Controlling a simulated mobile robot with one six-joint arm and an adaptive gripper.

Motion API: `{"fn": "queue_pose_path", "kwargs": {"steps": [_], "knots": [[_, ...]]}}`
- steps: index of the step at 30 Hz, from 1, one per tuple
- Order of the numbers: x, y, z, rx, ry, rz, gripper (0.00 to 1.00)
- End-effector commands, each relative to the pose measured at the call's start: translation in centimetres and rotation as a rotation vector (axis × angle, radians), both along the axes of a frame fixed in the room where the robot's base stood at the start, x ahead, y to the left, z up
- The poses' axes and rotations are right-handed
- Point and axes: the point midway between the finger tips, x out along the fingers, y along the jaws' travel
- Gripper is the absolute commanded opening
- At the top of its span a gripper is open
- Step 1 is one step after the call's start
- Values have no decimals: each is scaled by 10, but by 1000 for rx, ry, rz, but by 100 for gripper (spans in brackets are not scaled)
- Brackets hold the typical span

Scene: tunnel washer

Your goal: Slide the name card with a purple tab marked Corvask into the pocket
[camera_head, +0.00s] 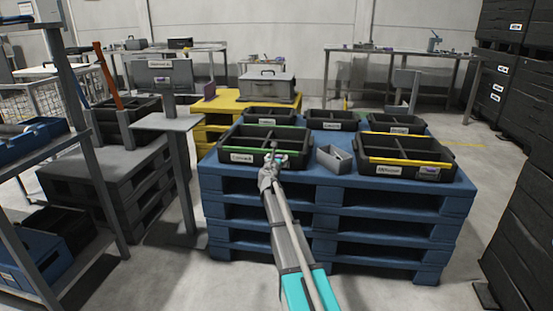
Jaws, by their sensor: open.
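My gripper (275,152) is open at the front edge of a black divided tray (230,142) with a green rim strip, on the blue pallet stack. Whether it touches the tray or anything lies between its fingers is too small to tell. A white label (241,157) on that tray's front seems to read Corvask. I cannot make out a name card with a purple tab for certain. A small pale and purple patch (429,173) shows on the front of the right tray (408,151), which has a yellow strip. The pocket cannot be told apart.
The blue pallet stack (330,225) carries more black trays behind and a small grey open box (333,158) right of my gripper. A grey post stand (168,122) stands to the left. Black crates (530,185) stand at the right edge. Bare floor lies between.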

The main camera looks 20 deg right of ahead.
Motion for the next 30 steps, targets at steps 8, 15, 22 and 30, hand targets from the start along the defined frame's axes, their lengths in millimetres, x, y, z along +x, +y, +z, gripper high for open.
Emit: {"fn": "queue_pose_path", "kwargs": {"steps": [8, 15, 22, 30], "knots": [[0, 0, 0, 0, 0, 0, 90], [0, 0, 6, 0, 0, 0, 90], [0, 0, 20, 0, 0, 0, 90], [1, 0, 42, 0, 0, 0, 90]]}}
